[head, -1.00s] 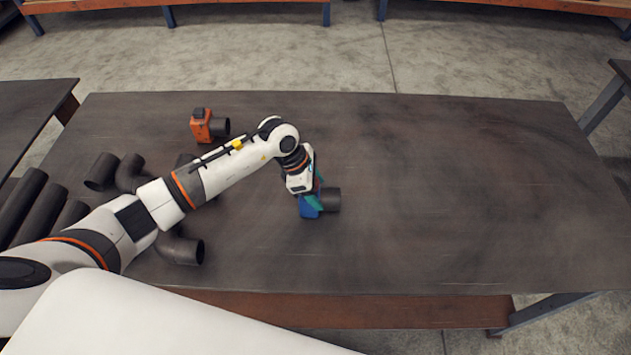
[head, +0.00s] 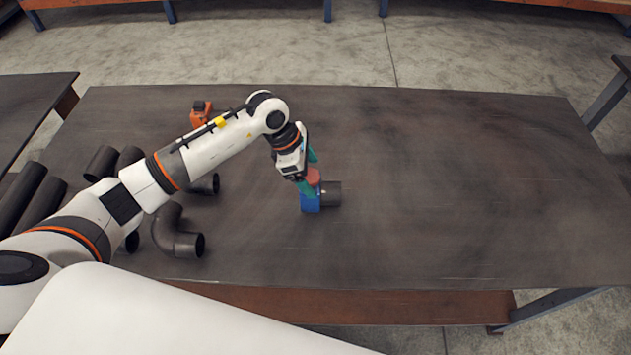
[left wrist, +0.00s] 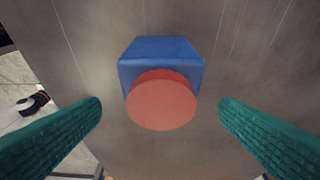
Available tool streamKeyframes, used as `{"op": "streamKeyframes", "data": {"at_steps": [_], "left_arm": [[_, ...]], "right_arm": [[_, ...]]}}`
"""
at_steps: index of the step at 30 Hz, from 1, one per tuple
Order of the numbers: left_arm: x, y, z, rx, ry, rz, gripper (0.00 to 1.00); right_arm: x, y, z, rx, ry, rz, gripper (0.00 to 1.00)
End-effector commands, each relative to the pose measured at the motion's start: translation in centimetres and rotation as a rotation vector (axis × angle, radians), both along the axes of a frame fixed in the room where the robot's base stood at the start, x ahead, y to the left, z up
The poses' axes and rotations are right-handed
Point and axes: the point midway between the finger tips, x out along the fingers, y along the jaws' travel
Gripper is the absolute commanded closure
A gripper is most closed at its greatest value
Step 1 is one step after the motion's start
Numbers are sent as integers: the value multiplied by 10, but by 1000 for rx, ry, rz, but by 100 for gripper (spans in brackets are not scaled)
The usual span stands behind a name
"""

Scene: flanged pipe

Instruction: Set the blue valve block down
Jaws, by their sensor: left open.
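The blue valve block (head: 310,203) stands on the dark table, with a red round cap (head: 313,176) on top and a dark pipe stub (head: 331,193) on its right side. In the left wrist view the red cap (left wrist: 162,100) faces the camera, with the blue body (left wrist: 160,50) behind it. My left gripper (head: 310,173) is open above the block. Its green fingers (left wrist: 160,125) stand apart on either side of the red cap, with a gap on both sides. My right gripper is not in view.
An orange valve block (head: 201,112) stands at the back left, partly behind my left arm. Dark pipe elbows (head: 180,238) and straight pipes (head: 40,213) lie at the left. The table's (head: 460,190) middle and right side are clear.

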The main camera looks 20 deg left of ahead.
Motion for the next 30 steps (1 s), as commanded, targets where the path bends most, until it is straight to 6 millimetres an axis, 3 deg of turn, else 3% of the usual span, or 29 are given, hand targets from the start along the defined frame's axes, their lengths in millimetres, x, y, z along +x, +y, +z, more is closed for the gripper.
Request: {"op": "streamKeyframes", "data": {"at_steps": [6, 12, 30], "left_arm": [[-5, 18, 41, 1, -4, 0, 15], [-7, 26, 64, 0, -1, 0, 15], [-8, 28, 70, 0, 0, 0, 15]], "right_arm": [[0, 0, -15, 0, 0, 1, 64], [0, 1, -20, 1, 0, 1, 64], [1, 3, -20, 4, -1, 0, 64]]}}
